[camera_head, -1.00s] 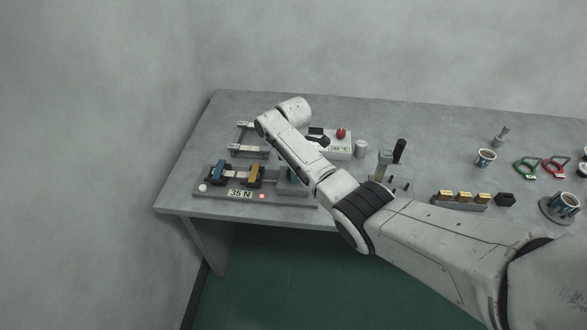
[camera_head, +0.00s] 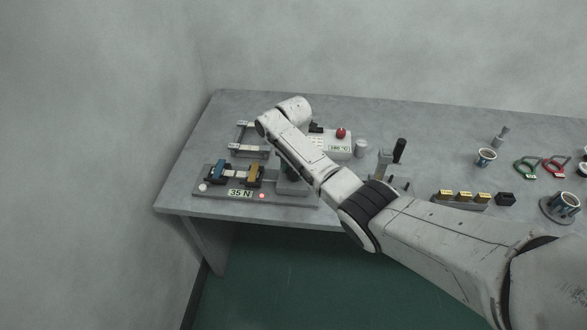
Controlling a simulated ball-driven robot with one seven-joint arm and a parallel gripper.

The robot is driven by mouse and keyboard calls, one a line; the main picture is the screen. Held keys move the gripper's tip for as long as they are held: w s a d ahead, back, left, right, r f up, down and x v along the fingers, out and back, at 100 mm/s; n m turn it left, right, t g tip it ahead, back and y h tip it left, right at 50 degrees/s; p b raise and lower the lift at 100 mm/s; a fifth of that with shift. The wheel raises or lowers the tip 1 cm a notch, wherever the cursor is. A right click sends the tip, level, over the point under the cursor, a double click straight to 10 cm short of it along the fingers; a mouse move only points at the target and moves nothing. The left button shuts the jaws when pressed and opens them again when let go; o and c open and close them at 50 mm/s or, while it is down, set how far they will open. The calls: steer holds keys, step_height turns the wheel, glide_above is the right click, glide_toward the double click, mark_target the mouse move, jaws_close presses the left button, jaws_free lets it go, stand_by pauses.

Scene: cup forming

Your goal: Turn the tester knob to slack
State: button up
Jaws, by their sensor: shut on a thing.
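The tester (camera_head: 216,191) is a grey bench unit at the table's left front. It has a blue clamp (camera_head: 219,172) and a yellow clamp (camera_head: 255,176) facing each other. Its display (camera_head: 240,194) reads 35 N, with a red light (camera_head: 262,196) lit beside it. A grey block (camera_head: 292,187) forms its right end. A small dark green part (camera_head: 286,169) shows there at the edge of my arm; I cannot tell whether it is the knob. My arm reaches over this end from the right. My gripper is hidden behind my arm, and its contact with the knob cannot be seen.
Behind the tester stand a small grey frame (camera_head: 240,147) and a white box with a red button (camera_head: 341,133). A black-handled press (camera_head: 399,151), a rack of yellow-labelled blocks (camera_head: 462,197), cups (camera_head: 486,157) and green and red handles (camera_head: 526,168) lie to the right.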

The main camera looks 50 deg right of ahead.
mark_target(293, 171)
steer(key=shift+w+r+n, duration=0.1)
steer(key=shift+r+n, duration=0.05)
steer(key=shift+n, duration=0.65)
steer(key=o, duration=1.1)
steer(key=shift+c, duration=0.2)
step_height(293, 171, up, 11)
steer(key=b, duration=0.1)
steer(key=shift+f, duration=0.2)
